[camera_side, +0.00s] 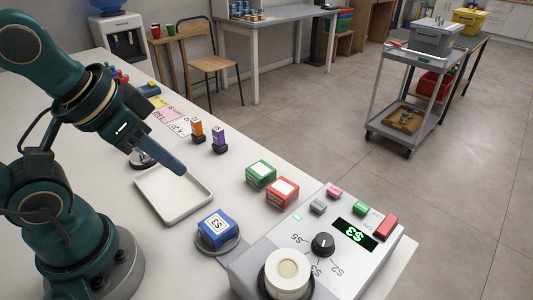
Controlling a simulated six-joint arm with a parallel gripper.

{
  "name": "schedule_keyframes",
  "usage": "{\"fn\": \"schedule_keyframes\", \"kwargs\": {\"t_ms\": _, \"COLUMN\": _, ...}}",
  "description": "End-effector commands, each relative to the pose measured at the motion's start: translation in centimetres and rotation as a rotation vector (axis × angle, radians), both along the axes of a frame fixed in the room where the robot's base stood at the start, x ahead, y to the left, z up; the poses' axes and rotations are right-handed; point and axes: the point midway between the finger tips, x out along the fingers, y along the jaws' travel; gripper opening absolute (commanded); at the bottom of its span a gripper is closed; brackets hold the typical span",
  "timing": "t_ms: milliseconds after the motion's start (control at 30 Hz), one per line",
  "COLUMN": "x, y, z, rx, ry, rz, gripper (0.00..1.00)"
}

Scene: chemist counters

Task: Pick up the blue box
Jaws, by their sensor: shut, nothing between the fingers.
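A blue box (216,228) with a white label reading S3 sits on a round grey pad (232,246) on the white counter, left of the machine. My gripper (181,170) is shut and empty. In the picture it appears above the back part of a white tray (174,205), up and to the left of the blue box and apart from it. The exact height of the gripper cannot be told.
A green box (261,174) and a red box (281,191) stand right of the tray. A machine with a dial (322,244) and display fills the front right. Orange (197,130) and purple (219,138) small items stand behind the tray. Bare counter lies between.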

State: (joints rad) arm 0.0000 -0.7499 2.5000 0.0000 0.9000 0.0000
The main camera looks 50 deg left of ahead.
Motion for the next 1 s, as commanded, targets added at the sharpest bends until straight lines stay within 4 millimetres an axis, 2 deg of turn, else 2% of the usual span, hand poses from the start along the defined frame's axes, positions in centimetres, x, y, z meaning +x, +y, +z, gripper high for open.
{"fn": "schedule_keyframes", "kwargs": {"t_ms": 100, "x": 0.0, "y": 0.0, "z": 0.0, "rx": 0.000, "ry": 0.000, "rz": 0.000, "gripper": 0.00}}
{"fn": "schedule_keyframes", "kwargs": {"t_ms": 133, "x": 0.0, "y": 0.0, "z": 0.0, "rx": 0.000, "ry": 0.000, "rz": 0.000, "gripper": 0.04}}
{"fn": "schedule_keyframes", "kwargs": {"t_ms": 267, "x": 0.0, "y": 0.0, "z": 0.0, "rx": 0.000, "ry": 0.000, "rz": 0.000, "gripper": 0.54}}
{"fn": "schedule_keyframes", "kwargs": {"t_ms": 300, "x": 0.0, "y": 0.0, "z": 0.0, "rx": 0.000, "ry": 0.000, "rz": 0.000, "gripper": 0.69}}
{"fn": "schedule_keyframes", "kwargs": {"t_ms": 367, "x": 0.0, "y": 0.0, "z": 0.0, "rx": 0.000, "ry": 0.000, "rz": 0.000, "gripper": 0.92}}
{"fn": "schedule_keyframes", "kwargs": {"t_ms": 400, "x": 0.0, "y": 0.0, "z": 0.0, "rx": 0.000, "ry": 0.000, "rz": 0.000, "gripper": 0.97}}
{"fn": "schedule_keyframes", "kwargs": {"t_ms": 700, "x": -0.1, "y": 0.0, "z": 0.0, "rx": -0.003, "ry": 0.005, "rz": 0.003, "gripper": 0.97}}
{"fn": "schedule_keyframes", "kwargs": {"t_ms": 800, "x": -0.4, "y": -0.8, "z": 0.2, "rx": -0.054, "ry": 0.028, "rz": 0.018, "gripper": 0.97}}
{"fn": "schedule_keyframes", "kwargs": {"t_ms": 1000, "x": -0.3, "y": -2.2, "z": -0.9, "rx": -0.200, "ry": 0.235, "rz": 0.130, "gripper": 0.97}}
